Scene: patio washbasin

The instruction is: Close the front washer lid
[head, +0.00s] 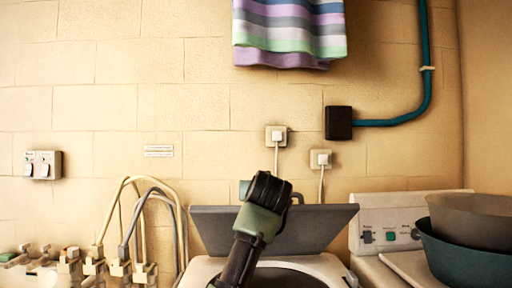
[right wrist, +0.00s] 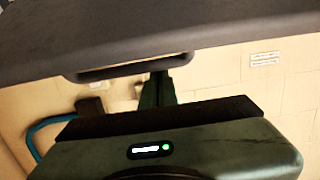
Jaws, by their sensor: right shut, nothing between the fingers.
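The front washer (head: 330,268) stands at the bottom centre of the head view, its dark opening partly showing. Its grey lid (head: 325,228) is open, tilted up and back towards the wall. The lid also fills the top of the right wrist view (right wrist: 200,30), with its handle (right wrist: 120,71) along the near edge. My right arm rises in front of the lid in the head view and hides part of it. My right gripper (right wrist: 157,88) is shut and empty, with its fingers close to the lid's handle edge. I cannot tell whether they touch. My left gripper is not in view.
Another machine with a white control panel (head: 405,232) stands at the right, with bowls (head: 465,258) on it. Taps and hoses (head: 125,250) are at the left. A striped towel (head: 290,30) hangs above. A black box (head: 338,123) and teal pipe (head: 425,70) are on the wall.

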